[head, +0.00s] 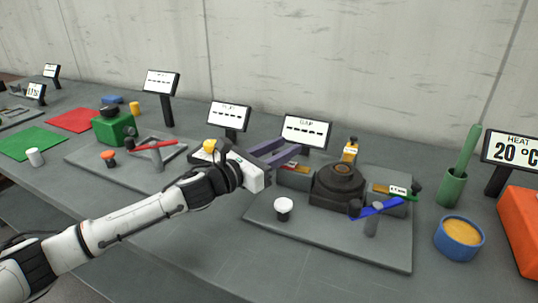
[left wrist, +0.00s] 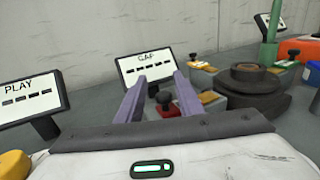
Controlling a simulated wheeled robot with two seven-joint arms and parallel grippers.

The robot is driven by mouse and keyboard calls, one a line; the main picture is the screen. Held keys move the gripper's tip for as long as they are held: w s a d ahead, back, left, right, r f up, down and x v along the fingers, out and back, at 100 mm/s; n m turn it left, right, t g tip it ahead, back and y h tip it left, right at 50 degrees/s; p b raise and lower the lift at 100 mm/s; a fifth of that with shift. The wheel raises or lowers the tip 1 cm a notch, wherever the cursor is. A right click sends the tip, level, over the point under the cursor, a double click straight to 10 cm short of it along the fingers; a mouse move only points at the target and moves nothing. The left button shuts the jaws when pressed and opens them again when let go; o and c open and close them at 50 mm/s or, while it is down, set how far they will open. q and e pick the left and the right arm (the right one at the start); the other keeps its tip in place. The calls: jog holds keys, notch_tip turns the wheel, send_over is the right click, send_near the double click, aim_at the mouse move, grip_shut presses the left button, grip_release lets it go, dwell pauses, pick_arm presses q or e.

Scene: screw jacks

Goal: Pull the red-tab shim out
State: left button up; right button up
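In the head view only a small red part of the shim (head: 291,165) shows, just by the fingers, at the left side of the round dark jack (head: 339,186). My left gripper (head: 288,149) is open, its two purple fingers apart. In the left wrist view the gripper (left wrist: 160,80) has its fingers on either side of the knob's line of sight. Contact cannot be told. My right gripper is not in view.
A blue lever (head: 378,209) and white button (head: 284,205) are on the same grey plate (head: 340,245). The GAP sign (head: 307,131) stands behind. A blue bowl (head: 459,239) is right.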

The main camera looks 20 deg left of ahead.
pick_arm(q)
jog(key=b+v, duration=0.1)
jog(key=v, duration=0.7)
jog(key=shift+w+f, duration=0.1)
jog(key=shift+f, duration=0.05)
jog(key=shift+s+a+b, duration=0.3)
jog(key=shift+s, duration=0.25)
